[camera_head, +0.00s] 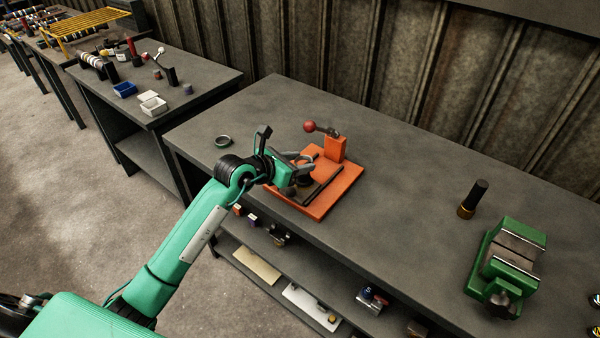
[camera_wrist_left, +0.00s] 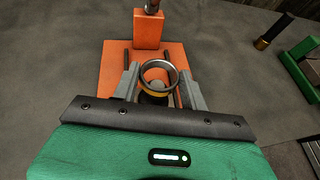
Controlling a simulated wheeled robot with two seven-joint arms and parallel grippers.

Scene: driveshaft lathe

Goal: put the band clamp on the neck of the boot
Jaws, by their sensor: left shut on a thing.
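My left gripper (camera_head: 302,166) is over the orange fixture and shut on a grey metal ring, which looks like the band clamp (camera_wrist_left: 158,66). In the left wrist view the ring sits between the two grey fingers, its open top facing the camera. A yellow band and a dark body, probably the boot (camera_wrist_left: 153,98), show directly below the ring. I cannot tell whether the ring is around the neck or only above it. In the head view the fingers partly hide this dark body (camera_head: 304,181). My right gripper is not in view.
The orange fixture (camera_head: 338,190) has an upright block and a red-knobbed lever (camera_head: 310,126). A dark ring (camera_head: 223,141) lies on the bench to the left. A black cylinder with a brass base (camera_head: 472,199) and a green vise (camera_head: 508,262) stand right. The bench between is clear.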

